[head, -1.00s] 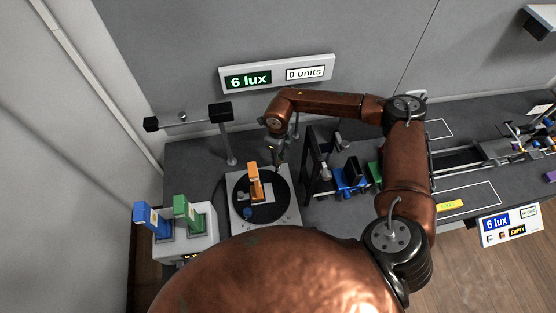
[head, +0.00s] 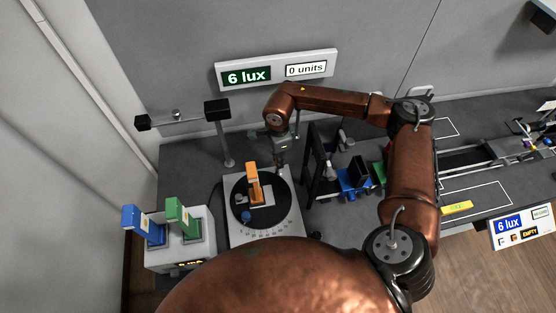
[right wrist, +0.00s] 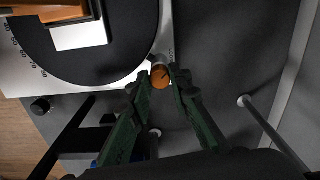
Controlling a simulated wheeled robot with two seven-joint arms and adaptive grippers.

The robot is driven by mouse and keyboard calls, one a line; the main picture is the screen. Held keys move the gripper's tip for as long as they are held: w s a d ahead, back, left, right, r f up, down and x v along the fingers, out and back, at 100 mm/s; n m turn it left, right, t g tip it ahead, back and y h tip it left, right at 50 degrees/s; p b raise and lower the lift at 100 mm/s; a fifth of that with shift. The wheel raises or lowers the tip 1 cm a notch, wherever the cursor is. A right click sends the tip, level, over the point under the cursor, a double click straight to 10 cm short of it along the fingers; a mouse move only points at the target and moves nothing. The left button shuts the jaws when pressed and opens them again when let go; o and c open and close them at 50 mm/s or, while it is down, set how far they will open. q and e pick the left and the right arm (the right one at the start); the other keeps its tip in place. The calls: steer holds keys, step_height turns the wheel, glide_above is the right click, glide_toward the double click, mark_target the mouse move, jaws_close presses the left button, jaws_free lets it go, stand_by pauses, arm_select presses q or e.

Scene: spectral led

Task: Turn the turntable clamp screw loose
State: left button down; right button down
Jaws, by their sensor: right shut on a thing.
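The turntable (head: 285,228) is a light square plate with a black disc (head: 241,207) and a degree scale. An orange holder (head: 253,180) on a white block stands on the disc. The clamp screw (right wrist: 161,76), with a round orange-brown head, sits by the plate's corner in the right wrist view. My right gripper (right wrist: 162,78) has its dark green fingers shut on the screw head, one on each side. In the head view my right gripper (head: 280,164) is small, at the turntable's far right corner. My left gripper is not in view.
A box with a blue holder (head: 143,224) and a green holder (head: 181,217) stands left of the turntable. The wall display (head: 276,70) reads 6 lux, 0 units.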

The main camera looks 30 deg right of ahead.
steer(key=shift+n, duration=0.6)
steer(key=shift+b, duration=0.3)
steer(key=c, duration=1.8)
jaws_free()
steer(key=shift+o, duration=0.2)
step_height(320, 180, up, 12)
